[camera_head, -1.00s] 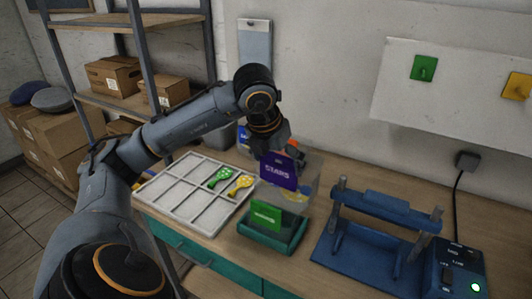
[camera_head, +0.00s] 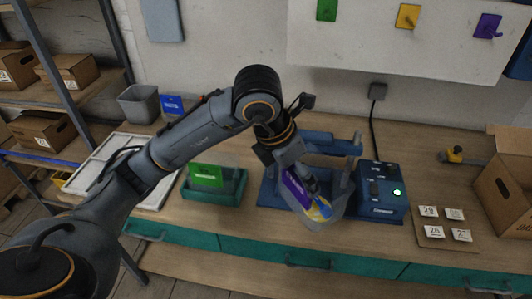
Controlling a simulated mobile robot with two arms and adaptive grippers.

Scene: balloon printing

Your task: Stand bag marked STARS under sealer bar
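The clear bag (camera_head: 325,215) has a purple label (camera_head: 298,188), whose wording I cannot read in this view. Something yellow and blue shows inside it. My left gripper (camera_head: 303,172) is shut on the bag's upper part and holds it tilted at the front of the blue sealer. The sealer bar (camera_head: 335,146) shows behind the gripper; the arm and bag hide part of the sealer base (camera_head: 268,194). I cannot tell whether the bag touches the base or is under the bar. My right gripper is not in view.
A green tray (camera_head: 228,197) with a green-labelled bag (camera_head: 207,176) stands left of the sealer. Number cards (camera_head: 435,232) and a cardboard box (camera_head: 508,190) lie further right. The white divided tray (camera_head: 150,200) is partly behind my arm.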

